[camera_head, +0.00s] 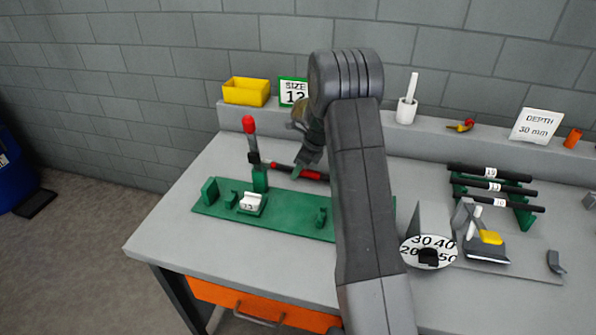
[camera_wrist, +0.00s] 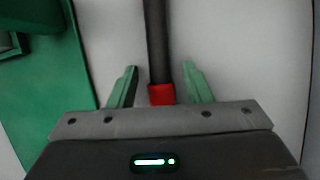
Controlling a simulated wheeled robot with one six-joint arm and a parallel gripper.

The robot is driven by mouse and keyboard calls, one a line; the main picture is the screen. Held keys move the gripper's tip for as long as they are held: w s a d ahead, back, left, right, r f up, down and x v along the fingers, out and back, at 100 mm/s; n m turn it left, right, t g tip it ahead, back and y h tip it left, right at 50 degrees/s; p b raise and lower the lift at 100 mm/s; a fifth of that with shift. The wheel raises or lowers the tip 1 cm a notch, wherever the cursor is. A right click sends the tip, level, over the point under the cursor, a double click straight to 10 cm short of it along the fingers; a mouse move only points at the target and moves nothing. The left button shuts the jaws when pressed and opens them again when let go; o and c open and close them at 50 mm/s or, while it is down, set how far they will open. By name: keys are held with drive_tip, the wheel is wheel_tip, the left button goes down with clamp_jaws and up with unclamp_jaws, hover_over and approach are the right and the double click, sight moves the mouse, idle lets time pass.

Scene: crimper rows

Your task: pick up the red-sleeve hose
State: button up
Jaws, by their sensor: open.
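The red-sleeve hose (camera_head: 311,175) is a thin black hose with red on it. It lies on the grey bench behind the green fixture, partly hidden by my gripper (camera_head: 299,171). In the wrist view the black hose (camera_wrist: 157,45) runs up the picture, with a red sleeve (camera_wrist: 161,95) at its near part. The green fingers of my gripper (camera_wrist: 160,70) are open, one on each side of the hose, with a gap on both sides. The hose's near end is hidden behind the gripper body.
The green fixture (camera_head: 285,220) with an upright red-knobbed lever (camera_head: 249,125) stands just in front. A raised ledge holds a yellow bin (camera_head: 246,91) and a size sign (camera_head: 293,92). A rack of black hoses (camera_head: 490,187) and a numbered dial (camera_head: 429,243) are on the right.

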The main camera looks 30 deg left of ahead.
clamp_jaws()
drive_tip(key=shift+r, duration=0.1)
